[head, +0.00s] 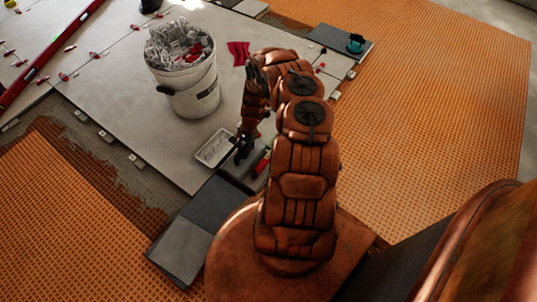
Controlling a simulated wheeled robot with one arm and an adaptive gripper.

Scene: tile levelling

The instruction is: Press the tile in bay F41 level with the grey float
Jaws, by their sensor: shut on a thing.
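My gripper (243,152) points down at the end of my arm, near the front edge of the light grey tiled area. It is shut on what appears to be the grey float (238,168), a flat grey piece just below it, partly hidden by the gripper and arm. I cannot tell whether the float touches the tile under it. No bay label is readable, so I cannot tell which tile is in bay F41.
A white bucket (188,88) of clear clips stands behind and left. A small white tray (215,148) sits beside my gripper. A red-handled thing (262,165) lies close right. Dark grey slabs (207,206) lie in front. Orange matting (440,110) spreads right.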

